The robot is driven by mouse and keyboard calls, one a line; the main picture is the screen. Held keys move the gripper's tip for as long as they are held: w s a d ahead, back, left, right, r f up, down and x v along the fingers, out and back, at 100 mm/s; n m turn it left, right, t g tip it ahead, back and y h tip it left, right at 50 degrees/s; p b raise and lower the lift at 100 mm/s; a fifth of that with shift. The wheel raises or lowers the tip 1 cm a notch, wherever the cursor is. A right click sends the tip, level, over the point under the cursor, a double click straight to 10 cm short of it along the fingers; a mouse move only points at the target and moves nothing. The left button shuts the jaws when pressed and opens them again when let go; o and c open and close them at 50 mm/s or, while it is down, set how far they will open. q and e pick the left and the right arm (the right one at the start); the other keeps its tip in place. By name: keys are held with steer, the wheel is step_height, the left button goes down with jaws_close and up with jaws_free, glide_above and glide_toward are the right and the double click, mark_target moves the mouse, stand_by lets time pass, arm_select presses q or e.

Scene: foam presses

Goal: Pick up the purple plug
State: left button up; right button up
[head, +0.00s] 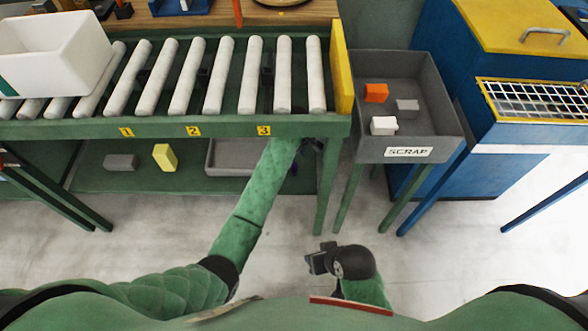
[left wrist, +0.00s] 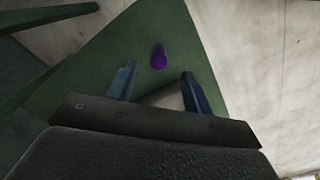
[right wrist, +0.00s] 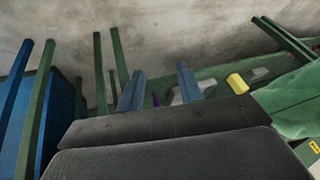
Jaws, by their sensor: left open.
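The purple plug (left wrist: 159,57) lies on the green lower shelf (left wrist: 100,80) under the roller conveyor. In the left wrist view it shows just beyond the gap between the fingers of my left gripper (left wrist: 158,72), which is open and empty. In the head view the left gripper (head: 312,146) reaches under the conveyor's right end and is partly hidden; only a sliver of the plug (head: 293,170) shows there. The right wrist view shows a small bit of the plug (right wrist: 155,99) far off. My right gripper (right wrist: 160,72) is open and empty; it also shows low in the head view (head: 316,262).
A grey tray (head: 222,160), a yellow block (head: 165,157) and a grey block (head: 121,162) are on the lower shelf. The conveyor (head: 170,128) and its green legs bound the space. A scrap bin (head: 436,128) with several blocks stands to the right.

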mark_target(294, 164)
arm_select(q)
steer(key=shift+f, duration=0.75)
steer(key=shift+w+a+f, duration=0.1)
steer(key=shift+f, duration=0.6)
steer(key=f, duration=0.4)
steer(key=shift+w+a, duration=0.15)
steer(key=shift+a, duration=0.05)
steer(key=shift+f, duration=0.4)
steer(key=c, duration=1)
steer(key=shift+c, duration=0.5)
arm_select(e)
steer(key=shift+w+d+r, duration=0.2)
steer(key=shift+d+r, duration=0.2)
steer(key=shift+r, duration=0.2)
steer(key=shift+w, duration=0.1)
